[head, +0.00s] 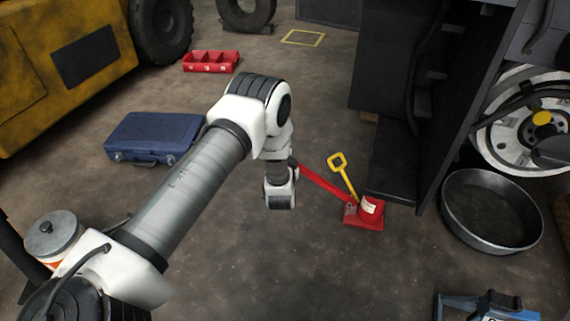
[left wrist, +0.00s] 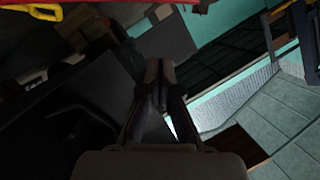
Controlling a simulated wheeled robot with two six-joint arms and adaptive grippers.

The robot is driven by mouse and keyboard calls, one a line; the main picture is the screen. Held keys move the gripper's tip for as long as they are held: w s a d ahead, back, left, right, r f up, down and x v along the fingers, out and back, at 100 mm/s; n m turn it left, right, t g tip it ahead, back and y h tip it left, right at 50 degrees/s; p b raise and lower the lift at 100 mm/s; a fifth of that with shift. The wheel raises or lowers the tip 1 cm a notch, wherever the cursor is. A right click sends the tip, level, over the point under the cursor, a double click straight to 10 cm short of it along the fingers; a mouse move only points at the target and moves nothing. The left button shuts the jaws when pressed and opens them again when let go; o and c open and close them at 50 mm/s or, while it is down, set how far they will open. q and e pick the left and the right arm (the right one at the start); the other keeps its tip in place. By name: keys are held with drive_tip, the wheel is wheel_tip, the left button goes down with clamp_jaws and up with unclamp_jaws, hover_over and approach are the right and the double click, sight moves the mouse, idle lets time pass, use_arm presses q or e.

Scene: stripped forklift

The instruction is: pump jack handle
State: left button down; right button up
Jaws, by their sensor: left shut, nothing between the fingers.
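The red floor jack (head: 363,221) stands on the ground beside a dark metal frame. Its long red handle (head: 325,184) slants up to the left, and its far end is hidden at my left wrist. A yellow looped handle (head: 342,172) rises from the jack. My left arm reaches in from the left, and its gripper fingers are hidden in the head view. In the left wrist view my left gripper (left wrist: 160,75) is shut and empty. A red bar (left wrist: 120,2) and a yellow loop (left wrist: 38,13) show along the top of that view.
A blue case (head: 155,136) and a red divided tray (head: 211,61) lie on the floor to the left. A dark frame (head: 395,160) stands close behind the jack. A round metal pan (head: 491,209) is at right. The floor in front of the jack is clear.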

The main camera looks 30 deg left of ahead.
use_arm(q)
drive_tip(key=w+a+f+b, duration=0.3)
drive_tip(key=a+f+b, duration=0.1)
drive_tip(key=shift+w+a+f, duration=0.15)
drive_tip(key=shift+w+a, duration=0.05)
use_arm(e)
wheel_tip(320, 180, down, 5)
drive_tip(key=shift+w+f, duration=0.1)
use_arm(q)
drive_tip(key=shift+s, duration=0.1)
